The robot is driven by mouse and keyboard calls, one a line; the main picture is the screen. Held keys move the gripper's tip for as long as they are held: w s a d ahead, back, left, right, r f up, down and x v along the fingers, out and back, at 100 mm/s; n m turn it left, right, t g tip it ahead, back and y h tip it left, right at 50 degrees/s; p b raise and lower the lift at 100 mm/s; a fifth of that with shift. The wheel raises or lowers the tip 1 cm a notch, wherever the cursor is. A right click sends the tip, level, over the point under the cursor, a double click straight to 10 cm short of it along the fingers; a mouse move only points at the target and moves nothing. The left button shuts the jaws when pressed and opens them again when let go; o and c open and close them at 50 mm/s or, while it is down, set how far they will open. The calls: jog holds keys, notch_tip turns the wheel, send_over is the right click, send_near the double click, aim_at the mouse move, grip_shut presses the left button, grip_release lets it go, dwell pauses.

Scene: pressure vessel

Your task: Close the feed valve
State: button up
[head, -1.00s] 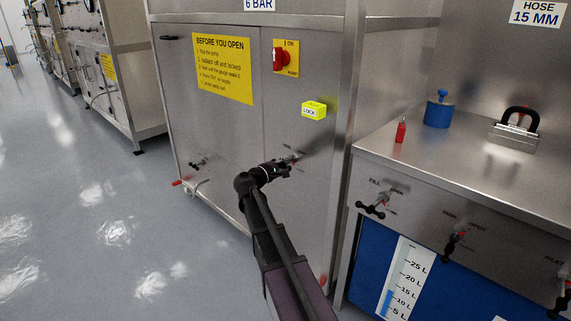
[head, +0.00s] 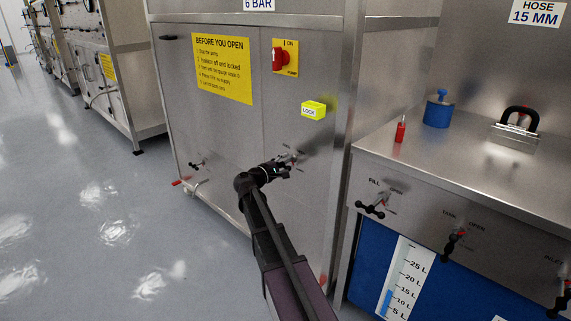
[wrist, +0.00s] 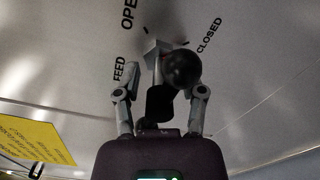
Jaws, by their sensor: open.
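The feed valve (wrist: 181,68) shows in the wrist view as a dark round knob and a dark handle part on a pale stem at the cabinet panel. The printed words FEED, OPEN and CLOSED surround it, with CLOSED to the right of the knob. My gripper (wrist: 161,94) is open, one finger on each side of the handle. The right finger is close to the knob; I cannot tell whether it touches. In the head view my gripper (head: 284,168) is at the panel and hides most of the valve.
A yellow lock box (head: 314,110) and a red pump switch (head: 280,58) are on the panel above. Another valve (head: 198,164) is at lower left. A steel bench (head: 470,160) with several valves stands at right. Open floor (head: 90,210) lies at left.

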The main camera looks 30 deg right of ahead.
jog(key=v, duration=1.2)
dwell(0.6)
jog(key=s+a+f+m+g+y, duration=0.1)
jog(key=s+f+m+g+y, duration=0.2)
jog(key=s+f, duration=0.35)
jog(key=s+a+f+m+g+y, duration=0.1)
jog(key=s+a+f+m+y, duration=0.1)
jog(key=s+f+y, duration=0.4)
jog(key=s+a+f+m+g+y, duration=0.1)
jog(key=s+a+f+m+y, duration=0.1)
jog(key=s+a+f+y, duration=0.25)
jog(key=s+a+f+m+g+y, duration=0.1)
jog(key=s+a+y, duration=0.3)
jog(key=s+a, duration=0.25)
notch_tip(320, 180, up, 37)
jog(key=p, duration=3.8)
jog(key=shift+w+r, duration=0.15)
jog(key=shift+r, duration=0.1)
